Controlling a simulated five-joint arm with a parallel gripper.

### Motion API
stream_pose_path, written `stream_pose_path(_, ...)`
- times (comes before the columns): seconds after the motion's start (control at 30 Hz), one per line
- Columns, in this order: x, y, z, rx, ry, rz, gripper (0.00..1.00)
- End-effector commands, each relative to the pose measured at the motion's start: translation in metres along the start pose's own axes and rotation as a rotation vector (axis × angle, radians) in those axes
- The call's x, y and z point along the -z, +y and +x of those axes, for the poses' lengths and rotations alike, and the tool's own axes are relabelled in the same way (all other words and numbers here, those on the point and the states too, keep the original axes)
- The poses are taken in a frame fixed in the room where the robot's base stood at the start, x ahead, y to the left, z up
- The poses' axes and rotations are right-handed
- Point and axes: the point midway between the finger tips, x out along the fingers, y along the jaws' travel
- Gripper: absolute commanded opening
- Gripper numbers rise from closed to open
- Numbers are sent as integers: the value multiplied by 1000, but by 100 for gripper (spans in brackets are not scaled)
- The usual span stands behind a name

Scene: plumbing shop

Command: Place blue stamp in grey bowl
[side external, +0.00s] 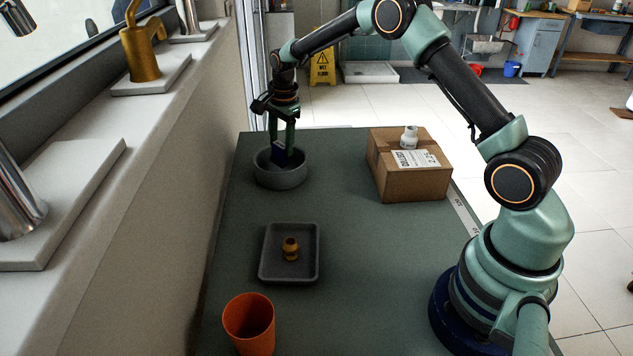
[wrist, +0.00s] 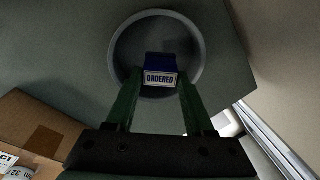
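The blue stamp (wrist: 161,70) is held between the two fingers of my gripper (side external: 283,146), its white "ORDERED" label facing the wrist camera. In the side external view the stamp (side external: 279,152) looks slightly tilted, with its lower part inside the rim of the grey bowl (side external: 281,178). The round bowl (wrist: 116,52) also surrounds the stamp in the wrist view. The fingers touch the stamp's sides. The bowl's near wall hides the stamp's lower end, so I cannot tell whether it touches the bottom.
A cardboard box (side external: 412,176) with a white fitting (side external: 409,137) on top stands right of the bowl. A grey square tray (side external: 270,269) holding a brass fitting (side external: 291,248) and an orange cup (side external: 249,325) are nearer the camera. The wall and sill run along the left.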

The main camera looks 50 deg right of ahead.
Motion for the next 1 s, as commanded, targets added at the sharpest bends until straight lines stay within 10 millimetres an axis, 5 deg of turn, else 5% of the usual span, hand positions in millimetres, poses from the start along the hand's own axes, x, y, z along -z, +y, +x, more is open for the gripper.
stream_pose_path(0.1, 0, 0, 0, 0, 0, 0, 86)
stream_pose_path(0.73, 0, -1, -2, 1, 0, 0, 86)
stream_pose_path(1.0, 1, -6, -33, 4, 1, 0, 86)
